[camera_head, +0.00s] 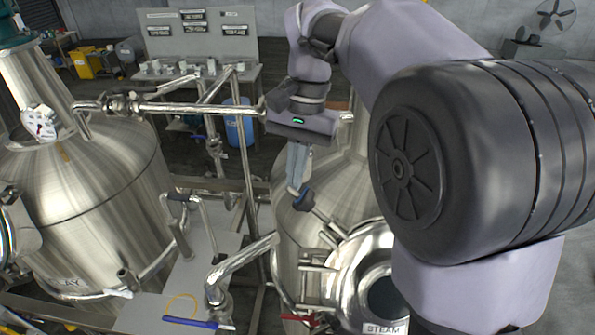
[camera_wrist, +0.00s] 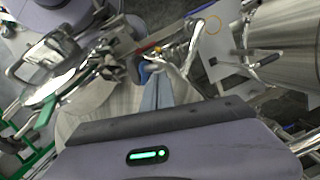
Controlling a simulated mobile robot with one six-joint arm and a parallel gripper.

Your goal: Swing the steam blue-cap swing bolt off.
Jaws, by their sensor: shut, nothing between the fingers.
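The steam tank (camera_head: 300,240) stands in the middle of the head view, with a round manway (camera_head: 350,270) above a STEAM label (camera_head: 383,328). The blue-cap swing bolt (camera_head: 303,199) sticks up and left from beside the manway, its dark blue cap at the upper end of a thin metal rod. My gripper (camera_head: 296,186) points down with its fingers together, the tips right at the cap. I cannot tell whether they touch it.
A metal pipe (camera_head: 245,255) and a red handle (camera_head: 298,319) lie left of the manway. Another steel tank (camera_head: 90,210) stands at the left, with a grey platform (camera_head: 190,275) between. A blue drum (camera_head: 238,125) and a workbench (camera_head: 195,75) are behind. My arm covers the right side.

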